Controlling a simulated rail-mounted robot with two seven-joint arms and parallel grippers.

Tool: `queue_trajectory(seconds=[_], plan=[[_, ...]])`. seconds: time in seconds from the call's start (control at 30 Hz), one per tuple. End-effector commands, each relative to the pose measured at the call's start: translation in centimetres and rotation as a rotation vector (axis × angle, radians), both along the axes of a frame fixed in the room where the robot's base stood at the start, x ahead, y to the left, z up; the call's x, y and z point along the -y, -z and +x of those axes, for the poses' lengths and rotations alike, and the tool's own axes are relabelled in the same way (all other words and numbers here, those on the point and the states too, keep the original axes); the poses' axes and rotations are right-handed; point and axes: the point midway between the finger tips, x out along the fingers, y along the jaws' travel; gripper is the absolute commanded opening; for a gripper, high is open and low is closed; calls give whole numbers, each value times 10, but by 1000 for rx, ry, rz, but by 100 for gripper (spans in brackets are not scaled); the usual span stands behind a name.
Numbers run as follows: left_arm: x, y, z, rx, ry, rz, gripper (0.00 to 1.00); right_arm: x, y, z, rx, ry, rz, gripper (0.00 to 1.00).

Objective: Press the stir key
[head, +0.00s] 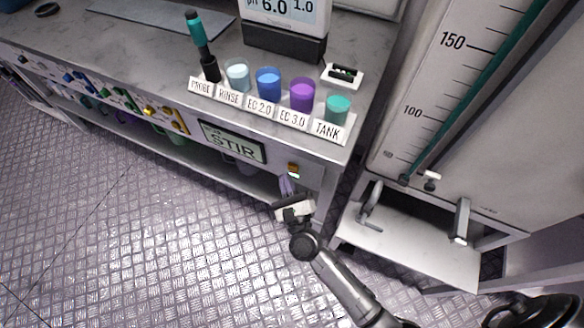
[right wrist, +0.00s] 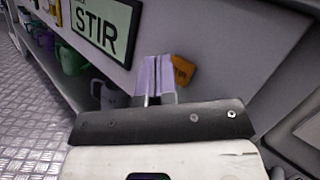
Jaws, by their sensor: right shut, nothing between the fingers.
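The green plate lettered STIR (head: 235,145) is on the bench's front face; it also shows in the right wrist view (right wrist: 100,22). My left gripper is not in view.
On the bench top stand a probe (head: 202,48), several labelled cups and a meter (head: 285,30). A tall scaled tank (head: 470,90) with a white shelf (head: 410,245) and metal handles stands at right. The plated floor (head: 130,220) is clear.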

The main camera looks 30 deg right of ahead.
Motion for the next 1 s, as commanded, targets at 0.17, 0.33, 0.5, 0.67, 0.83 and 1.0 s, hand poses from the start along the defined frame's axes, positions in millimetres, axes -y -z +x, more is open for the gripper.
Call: queue_trajectory(seconds=[0.17, 0.33, 0.5, 0.67, 0.83, 1.0], plan=[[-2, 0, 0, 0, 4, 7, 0, 0, 0, 0, 1, 1, 0, 0], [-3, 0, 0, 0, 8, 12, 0, -1, 0, -1, 0, 0, 0, 0], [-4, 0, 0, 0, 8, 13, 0, -6, 1, -5, -1, 0, 0, 0], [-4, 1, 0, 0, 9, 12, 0, -17, 0, -13, -1, -1, 1, 0], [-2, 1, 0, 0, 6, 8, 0, -30, 1, -23, -1, 0, 1, 0], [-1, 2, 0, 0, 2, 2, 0, -39, 0, -29, 0, 0, 0, 0]])
